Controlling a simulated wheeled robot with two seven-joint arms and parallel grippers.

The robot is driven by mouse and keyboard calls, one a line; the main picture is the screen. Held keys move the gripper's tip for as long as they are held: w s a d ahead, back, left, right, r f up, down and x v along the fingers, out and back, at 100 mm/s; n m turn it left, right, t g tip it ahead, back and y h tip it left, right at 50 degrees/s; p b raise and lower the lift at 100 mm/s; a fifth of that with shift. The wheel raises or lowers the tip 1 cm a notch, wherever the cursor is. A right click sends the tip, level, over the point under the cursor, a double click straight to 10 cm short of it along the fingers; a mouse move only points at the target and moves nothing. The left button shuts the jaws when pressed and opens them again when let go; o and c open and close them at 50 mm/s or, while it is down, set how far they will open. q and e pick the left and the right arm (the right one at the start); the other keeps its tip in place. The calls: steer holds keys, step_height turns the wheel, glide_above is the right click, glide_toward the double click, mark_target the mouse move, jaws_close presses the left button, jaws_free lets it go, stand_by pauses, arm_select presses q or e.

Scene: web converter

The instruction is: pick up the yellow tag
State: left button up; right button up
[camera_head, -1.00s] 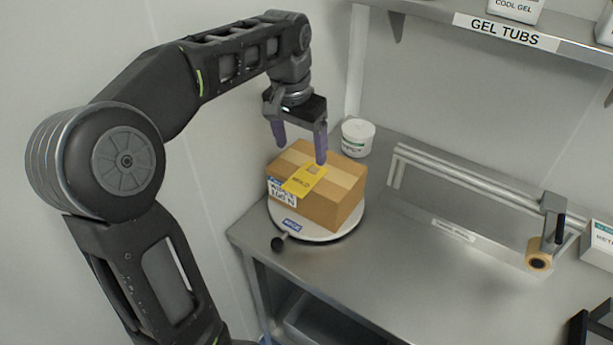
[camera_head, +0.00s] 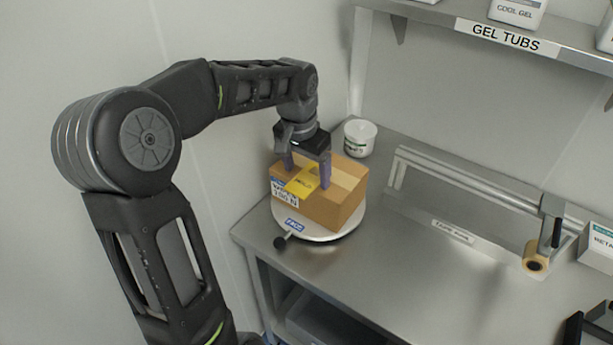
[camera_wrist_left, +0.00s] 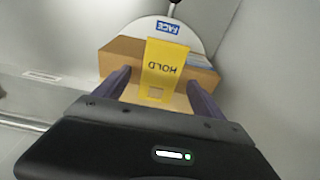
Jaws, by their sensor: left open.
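The yellow tag (camera_head: 302,182) lies on top of a cardboard box (camera_head: 345,200) and hangs over its front edge. It also shows in the left wrist view (camera_wrist_left: 162,68), marked HOLD, with a small square hole or patch at its near end. The box sits on a round white turntable (camera_head: 335,233) marked FACE. My left gripper (camera_head: 308,180) points down over the box, its purple fingers open on either side of the tag. In the left wrist view the fingers (camera_wrist_left: 160,90) are apart, with the tag between them and no finger visibly touching it.
A white tub (camera_head: 359,138) stands behind the box near the wall. A metal rail with a tape roll (camera_head: 535,262) is at the right of the steel table (camera_head: 420,280). A shelf labelled GEL TUBS (camera_head: 505,37) hangs above. The middle of the table is clear.

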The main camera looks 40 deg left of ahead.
arm_select(q)
steer(key=shift+f, duration=0.25)
steer(key=shift+c, duration=0.2)
stand_by(0.5)
steer(key=c, duration=1.4)
